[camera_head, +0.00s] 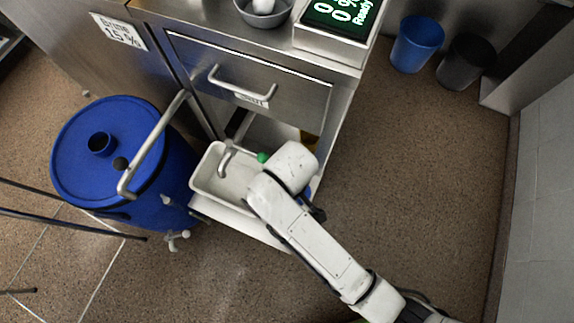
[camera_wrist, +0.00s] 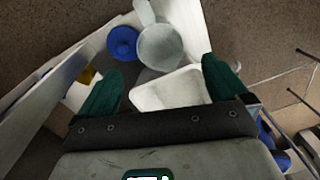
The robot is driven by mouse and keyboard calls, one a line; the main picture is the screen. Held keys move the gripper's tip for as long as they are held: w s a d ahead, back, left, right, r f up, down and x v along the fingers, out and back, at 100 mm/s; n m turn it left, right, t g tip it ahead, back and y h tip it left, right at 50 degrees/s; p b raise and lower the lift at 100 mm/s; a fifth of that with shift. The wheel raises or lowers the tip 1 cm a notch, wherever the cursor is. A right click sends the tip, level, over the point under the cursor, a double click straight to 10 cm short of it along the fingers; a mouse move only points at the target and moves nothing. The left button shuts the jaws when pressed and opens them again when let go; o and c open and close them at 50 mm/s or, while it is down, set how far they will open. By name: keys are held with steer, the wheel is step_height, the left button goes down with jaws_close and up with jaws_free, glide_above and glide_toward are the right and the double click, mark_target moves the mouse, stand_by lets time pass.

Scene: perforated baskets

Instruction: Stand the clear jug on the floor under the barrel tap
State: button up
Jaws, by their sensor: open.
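The clear jug (camera_wrist: 160,47) shows in the wrist view as a pale, translucent round vessel with its handle (camera_wrist: 143,12) pointing to the top. It lies beyond my fingertips, between their directions, and apart from them. My gripper (camera_wrist: 163,82) is open and empty with green fingers. In the head view my arm hides the jug and most of the gripper; only a green bit of my gripper (camera_head: 263,157) shows. The blue barrel (camera_head: 75,145) stands on the floor at left. Its pale tap (camera_head: 180,238) sticks out low at its front right.
A white tub (camera_head: 200,185) sits on the low pulled-out shelf (camera_head: 248,224) beside the barrel; it also shows in the wrist view (camera_wrist: 168,92). A blue round item (camera_wrist: 122,43) is beside the jug. Dark rods (camera_head: 70,222) reach in at left. Floor in front is clear.

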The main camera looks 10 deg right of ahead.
steer(key=shift+r, duration=0.85)
